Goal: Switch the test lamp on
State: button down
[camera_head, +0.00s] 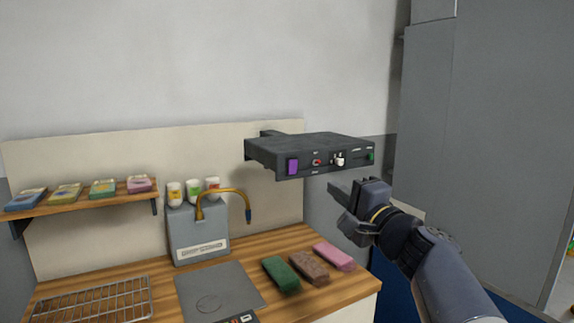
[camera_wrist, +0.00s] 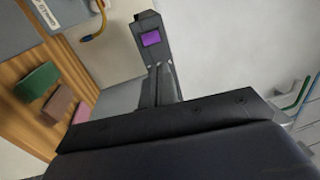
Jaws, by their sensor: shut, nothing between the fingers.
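A dark control box (camera_head: 310,148) is mounted on the back panel above the counter. I cannot tell which of these belongs to the test lamp. My gripper (camera_head: 336,193) is shut and empty, just below and in front of the box, apart from it. In the wrist view the fingers (camera_wrist: 162,72) point toward the box end with the purple square (camera_wrist: 150,38).
Below lies a wooden counter (camera_head: 285,243) with a wire rack (camera_head: 95,300), a grey plate (camera_head: 215,285) and green, brown and pink blocks (camera_head: 308,266). A grey dispenser with a brass spout (camera_head: 235,192) stands behind. A shelf (camera_head: 90,202) is at left, a grey cabinet (camera_head: 470,150) at right.

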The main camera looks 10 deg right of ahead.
jog(key=p, duration=0.4)
send_near(292, 158)
jog(key=x, duration=0.4)
jog(key=shift+w, duration=0.35)
jog(key=shift+w+a, duration=0.2)
jog(key=shift+w, duration=0.45)
jog(key=shift+r+p, duration=0.15)
jog(key=shift+p, duration=0.35)
